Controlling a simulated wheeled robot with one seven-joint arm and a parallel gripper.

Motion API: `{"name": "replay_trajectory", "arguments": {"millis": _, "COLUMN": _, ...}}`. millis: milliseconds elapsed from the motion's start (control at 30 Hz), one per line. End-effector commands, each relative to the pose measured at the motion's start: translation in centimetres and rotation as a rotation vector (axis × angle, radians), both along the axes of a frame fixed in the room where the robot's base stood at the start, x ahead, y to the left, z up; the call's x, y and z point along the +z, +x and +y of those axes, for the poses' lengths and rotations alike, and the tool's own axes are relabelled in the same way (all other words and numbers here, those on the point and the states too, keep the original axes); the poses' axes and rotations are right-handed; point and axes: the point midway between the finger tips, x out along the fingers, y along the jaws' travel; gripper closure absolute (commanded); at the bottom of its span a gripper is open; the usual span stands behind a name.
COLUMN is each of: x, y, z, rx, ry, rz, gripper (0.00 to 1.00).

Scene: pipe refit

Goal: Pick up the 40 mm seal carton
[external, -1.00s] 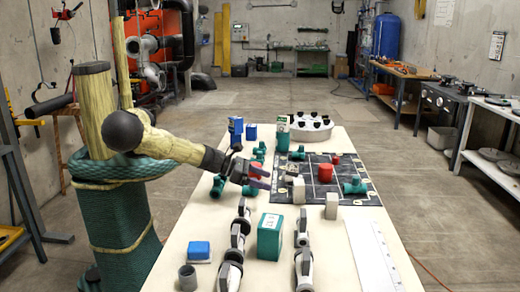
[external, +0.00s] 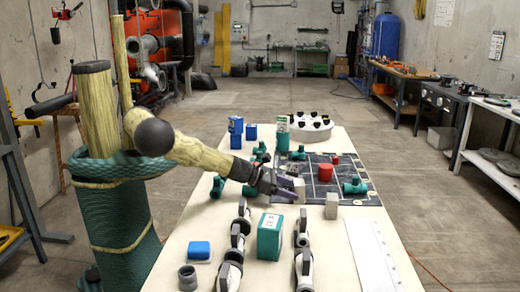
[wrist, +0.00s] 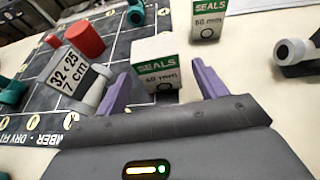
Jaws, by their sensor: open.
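The 40 mm seal carton (wrist: 157,78) is a small white box with a green SEALS band. It stands upright at the mat's near edge, and its grey side shows in the external view (external: 300,187). My gripper (wrist: 160,90) is open, with its purple fingers on either side of the carton in the wrist view. In the external view my gripper (external: 288,190) is low, close to the carton's left side. I cannot tell whether the fingers touch it. A similar SEALS carton (wrist: 208,20), apparently 80 mm, stands beyond and to the right; its grey side also shows outside (external: 331,206).
A tagged fitting (wrist: 75,75) reading 32-25 lies close left of the fingers. Red cylinders (wrist: 85,40) and teal fittings (external: 354,187) stand on the dark mat (external: 345,200). A large teal box (external: 269,238) and grey valves (external: 302,235) are nearer the camera.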

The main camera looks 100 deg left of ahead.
Motion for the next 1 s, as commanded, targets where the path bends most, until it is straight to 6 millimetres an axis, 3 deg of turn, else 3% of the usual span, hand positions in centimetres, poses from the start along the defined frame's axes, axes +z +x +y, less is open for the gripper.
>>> {"name": "replay_trajectory", "arguments": {"millis": 300, "x": -1.7, "y": 4.0, "z": 0.4, "rx": -0.001, "ry": -0.001, "rz": 0.000, "gripper": 0.29}}
{"name": "replay_trajectory", "arguments": {"millis": 867, "x": -1.8, "y": 4.3, "z": 0.4, "rx": -0.001, "ry": -0.001, "rz": 0.000, "gripper": 0.29}}
{"name": "replay_trajectory", "arguments": {"millis": 1000, "x": -1.8, "y": 4.3, "z": 0.4, "rx": -0.001, "ry": -0.001, "rz": 0.000, "gripper": 0.53}}
